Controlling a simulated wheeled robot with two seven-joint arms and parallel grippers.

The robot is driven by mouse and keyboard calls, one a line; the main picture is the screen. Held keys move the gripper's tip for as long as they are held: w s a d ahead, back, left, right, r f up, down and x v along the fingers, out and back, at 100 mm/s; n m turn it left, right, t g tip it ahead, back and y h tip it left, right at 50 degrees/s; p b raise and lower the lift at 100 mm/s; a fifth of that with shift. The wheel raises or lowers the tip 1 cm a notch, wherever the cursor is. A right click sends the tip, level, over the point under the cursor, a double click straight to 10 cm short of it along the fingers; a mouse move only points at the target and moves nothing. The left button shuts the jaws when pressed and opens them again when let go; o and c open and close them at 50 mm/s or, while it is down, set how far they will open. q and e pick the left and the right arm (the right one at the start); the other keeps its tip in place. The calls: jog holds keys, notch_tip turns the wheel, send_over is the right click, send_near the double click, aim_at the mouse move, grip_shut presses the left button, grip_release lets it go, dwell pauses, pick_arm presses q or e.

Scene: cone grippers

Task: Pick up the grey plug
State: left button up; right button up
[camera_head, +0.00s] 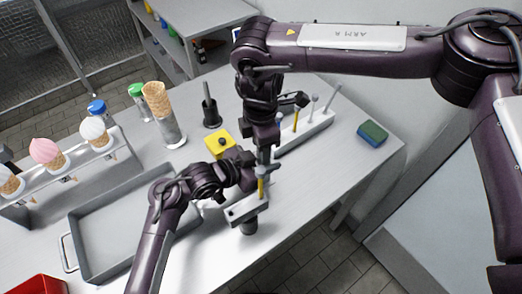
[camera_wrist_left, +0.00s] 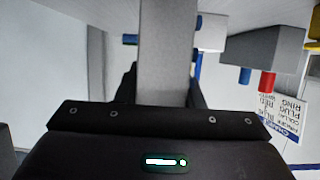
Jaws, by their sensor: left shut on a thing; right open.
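My left gripper (camera_head: 242,182) is at the front edge of the white table in the head view. In the left wrist view it is shut on a grey block (camera_wrist_left: 166,60), which rises between its dark fingers. In the head view a grey block (camera_head: 248,207) shows just below this gripper, with a dark cylinder under it and an upright yellow part (camera_head: 261,188) above. My right gripper (camera_head: 264,160) points down over that yellow part and is open; its fingertips are partly hidden. Grey-topped pegs (camera_head: 314,100) stand in a rack. I cannot tell which piece is the grey plug.
The white peg rack (camera_head: 305,136) stands behind the right gripper. A grey tray (camera_head: 110,262) lies at left, near a cone stand (camera_head: 75,165). A yellow block (camera_head: 219,145) and a green-blue sponge (camera_head: 373,133) lie on the table.

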jog(key=shift+f, duration=0.3)
grip_shut()
pick_arm(q)
jog(key=o, duration=1.2)
pick_arm(e)
notch_tip(320, 180, up, 10)
pick_arm(q)
jog(key=shift+a, duration=0.15)
jog(key=v, duration=1.2)
pick_arm(e)
jog(key=shift+r, duration=0.15)
